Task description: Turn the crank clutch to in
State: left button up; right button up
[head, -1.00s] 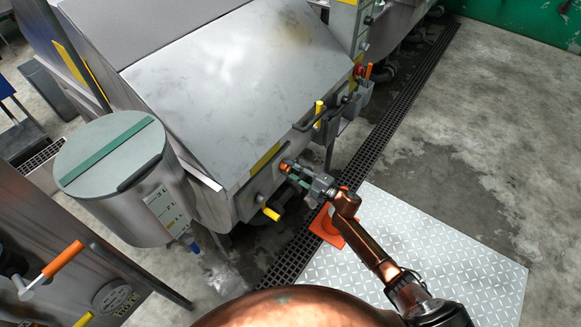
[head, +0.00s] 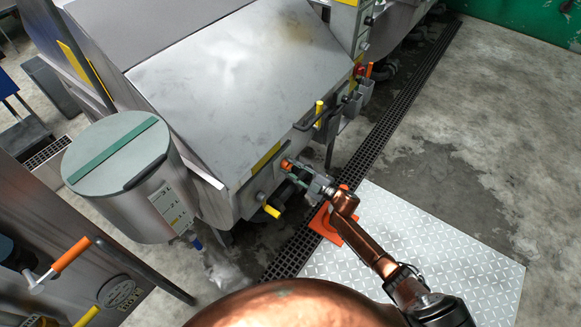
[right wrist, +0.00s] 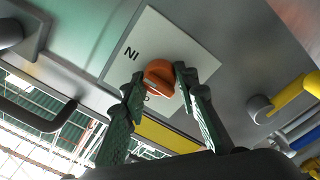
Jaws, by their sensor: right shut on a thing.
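The crank clutch is an orange knob (right wrist: 160,77) on a pale label plate (right wrist: 140,50) fixed to the grey machine front. The plate reads "IN", seen upside down, beside the knob; other lettering is partly hidden by a finger. In the head view the knob (head: 286,163) is small, at the end of my right gripper (head: 297,170). In the right wrist view the green fingers of my right gripper (right wrist: 158,84) are on both sides of the knob, shut on it. Which mark the knob points to is hard to tell. My left gripper is not in view.
A yellow-handled crank (head: 270,210) sits just below the knob, near my fingers. A black bar handle (head: 318,118) and a yellow lever (head: 319,108) lie farther along the edge. A grey drum (head: 120,165) stands at left.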

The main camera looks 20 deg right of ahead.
jog(key=shift+d, duration=0.15)
jog(key=o, duration=1.2)
jog(key=shift+c, duration=0.2)
jog(key=v, duration=1.1)
jog(key=shift+s+d, duration=0.2)
jog(key=shift+s, duration=0.15)
jog(key=shift+f, duration=0.1)
